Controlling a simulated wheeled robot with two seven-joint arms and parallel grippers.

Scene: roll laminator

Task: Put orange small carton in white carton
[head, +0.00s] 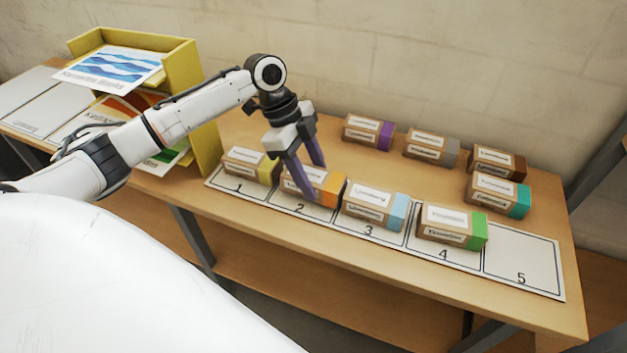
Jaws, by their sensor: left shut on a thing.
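The orange small carton (330,194), brown with a white label and an orange end, sits on the square marked 2. My left gripper (314,182) reaches down over it, its two purple fingers on the carton's front and back sides, shut on it. The near finger hides part of its label. I cannot make out a carton with a white end in the head view. My right gripper does not show.
On the numbered strip (523,267), yellow (264,170), light blue (397,211) and green (479,233) cartons stand on squares 1, 3 and 4; square 5 is bare. Purple (385,135), grey (452,152), brown (518,168) and teal (518,202) cartons stand behind. A yellow tray (182,72) is left.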

